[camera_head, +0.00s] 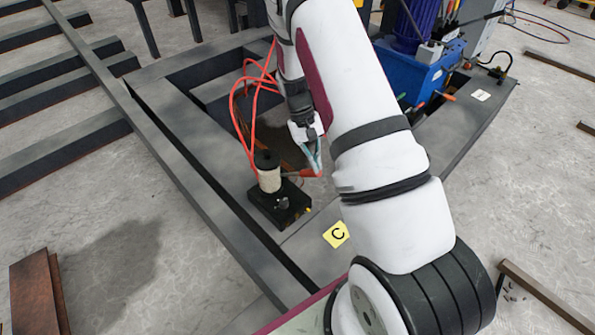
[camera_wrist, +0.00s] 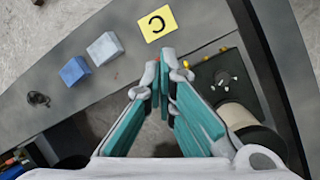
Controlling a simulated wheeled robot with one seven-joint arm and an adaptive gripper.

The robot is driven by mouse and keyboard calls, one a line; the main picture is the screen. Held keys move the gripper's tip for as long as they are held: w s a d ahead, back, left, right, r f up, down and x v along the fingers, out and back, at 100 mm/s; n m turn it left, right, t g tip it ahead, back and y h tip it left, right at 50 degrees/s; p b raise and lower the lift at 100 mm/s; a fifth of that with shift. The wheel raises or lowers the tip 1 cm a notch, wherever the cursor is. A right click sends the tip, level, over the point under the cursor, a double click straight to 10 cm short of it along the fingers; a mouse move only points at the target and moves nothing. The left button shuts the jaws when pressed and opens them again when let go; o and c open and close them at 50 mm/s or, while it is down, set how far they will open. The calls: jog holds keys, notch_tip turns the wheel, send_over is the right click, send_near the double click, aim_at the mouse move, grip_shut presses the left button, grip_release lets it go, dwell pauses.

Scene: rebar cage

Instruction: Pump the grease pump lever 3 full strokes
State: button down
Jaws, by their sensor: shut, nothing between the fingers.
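The grease pump (camera_head: 269,179) stands on the frame plate left of my arm, with a pale cylinder, dark cap and black base. Its lever (camera_head: 298,173) sticks out to the right with a red end. My gripper (camera_head: 317,168) is pointed down at the lever's outer end, its fingers brought together. Whether they touch the lever is unclear. In the wrist view the teal fingers of my gripper (camera_wrist: 164,78) nearly meet, with a sliver of red between them. The pump (camera_wrist: 235,115) shows at the right there, partly behind a finger.
A yellow card marked C (camera_head: 337,234) lies on the plate in front of the pump. The wrist view shows two bluish blocks (camera_wrist: 104,48) on the plate. Red hoses (camera_head: 240,95) loop behind the pump. A blue machine (camera_head: 412,72) stands at the back right.

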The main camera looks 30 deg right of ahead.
aim_at(321, 172)
jog(key=shift+s+f, duration=0.3)
jog(key=shift+s+d+f, duration=0.1)
jog(key=shift+s+f, duration=0.35)
jog(key=shift+f, duration=0.1)
dwell(0.3)
jog(key=shift+s+d+f+b, duration=0.1)
jog(key=shift+s+f+b, duration=0.3)
jog(key=shift+f, duration=0.15)
jog(key=shift+s+d+f, duration=0.1)
jog(key=shift+s+f, duration=0.3)
jog(key=shift+f, duration=0.25)
